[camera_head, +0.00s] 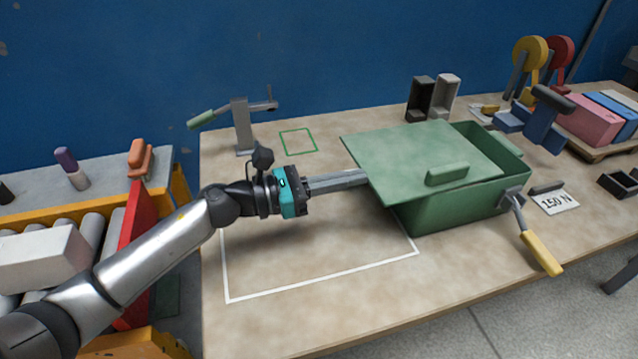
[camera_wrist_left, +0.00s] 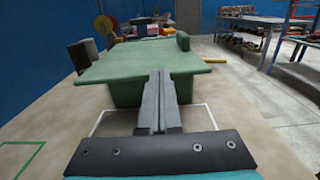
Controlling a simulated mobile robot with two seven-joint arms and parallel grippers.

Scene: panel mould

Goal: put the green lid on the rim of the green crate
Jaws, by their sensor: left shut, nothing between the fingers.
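The green lid (camera_head: 410,155) is a flat plate with a raised handle block (camera_head: 447,174). It lies over the left part of the green crate (camera_head: 455,208), shifted to the left and sticking out past the crate's left side. The crate's right part is open. My left gripper (camera_head: 362,177) is shut and empty, its fingertips at the lid's left edge; I cannot tell if they touch. The lid also shows in the left wrist view (camera_wrist_left: 135,62), ahead of the shut fingers (camera_wrist_left: 158,85), with the crate (camera_wrist_left: 125,95) below it. My right gripper is not in view.
A lever with a yellow handle (camera_head: 541,252) is at the crate's front right. A clamp with a green handle (camera_head: 242,125) stands at the table's back left. A white outline (camera_head: 320,284) marks clear table in front. A "150 N" card (camera_head: 556,202) lies right of the crate.

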